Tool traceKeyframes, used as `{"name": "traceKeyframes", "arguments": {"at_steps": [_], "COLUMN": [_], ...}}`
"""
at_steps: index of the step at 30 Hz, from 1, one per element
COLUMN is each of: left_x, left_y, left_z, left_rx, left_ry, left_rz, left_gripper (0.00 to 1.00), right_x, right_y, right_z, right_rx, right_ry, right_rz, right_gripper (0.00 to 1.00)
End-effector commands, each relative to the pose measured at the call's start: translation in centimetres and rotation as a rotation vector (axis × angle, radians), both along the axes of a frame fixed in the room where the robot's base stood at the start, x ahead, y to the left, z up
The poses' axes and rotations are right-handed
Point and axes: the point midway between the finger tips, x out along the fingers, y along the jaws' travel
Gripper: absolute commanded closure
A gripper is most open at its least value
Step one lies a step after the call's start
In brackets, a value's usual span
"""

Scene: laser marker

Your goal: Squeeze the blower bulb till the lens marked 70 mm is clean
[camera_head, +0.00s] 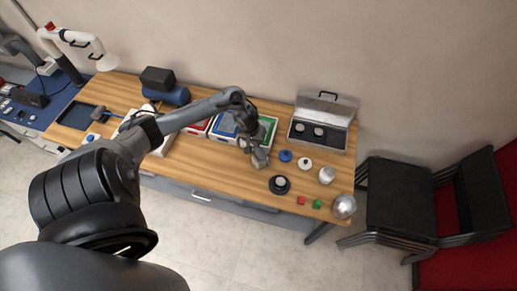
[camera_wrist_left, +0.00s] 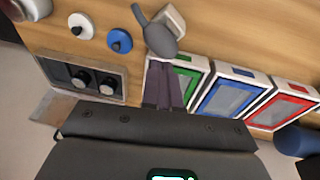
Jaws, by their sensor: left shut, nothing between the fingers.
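My left gripper (camera_head: 256,150) is over the middle right of the table, its fingers shut with nothing between them. In the left wrist view the dark grey blower bulb (camera_wrist_left: 160,38), with a thin nozzle, lies just past the fingertips (camera_wrist_left: 163,66). I cannot tell whether they touch. A pale block (camera_wrist_left: 174,18) is beside the bulb. Two round dark lenses with pale tops, the left one (camera_head: 300,127) and the right one (camera_head: 318,131), sit in an open metal case (camera_head: 337,138). Their markings are too small to read, so the 70 mm one cannot be picked out. My right gripper is out of view.
Blue (camera_head: 285,155) and white (camera_head: 304,163) knobbed discs, a white cylinder (camera_head: 327,175), a black ring-shaped piece (camera_head: 279,185), red (camera_head: 300,200) and green (camera_head: 316,204) cubes and a silver bowl (camera_head: 344,206) stand right of the gripper. Framed colored trays (camera_wrist_left: 232,92) lie left of it.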

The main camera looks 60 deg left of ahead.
Motion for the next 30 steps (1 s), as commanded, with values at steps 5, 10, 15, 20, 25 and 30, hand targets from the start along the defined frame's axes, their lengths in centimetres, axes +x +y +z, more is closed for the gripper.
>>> {"name": "traceKeyframes", "arguments": {"at_steps": [5,10,15,20,25,30], "left_x": [0.6,1.0,1.2,1.2,1.2,1.9], "left_y": [0.0,0.0,0.1,0.1,0.1,-0.5], "left_z": [-3.1,-4.9,-5.8,-6.0,-6.0,-6.4], "left_rx": [-0.002,0.000,0.000,0.001,0.001,-0.001], "left_ry": [0.001,0.000,0.000,-0.001,-0.001,-0.002], "left_rz": [0.002,0.000,-0.001,0.000,-0.001,-0.011], "left_gripper": [1.00,1.00,1.00,1.00,1.00,1.00], "right_x": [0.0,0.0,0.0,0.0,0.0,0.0], "right_y": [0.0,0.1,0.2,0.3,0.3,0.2], "right_z": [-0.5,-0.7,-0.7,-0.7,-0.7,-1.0], "right_rx": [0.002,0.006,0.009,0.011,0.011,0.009], "right_ry": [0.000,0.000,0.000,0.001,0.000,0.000], "right_rz": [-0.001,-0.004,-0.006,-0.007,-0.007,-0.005], "right_gripper": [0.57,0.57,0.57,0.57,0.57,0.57]}}
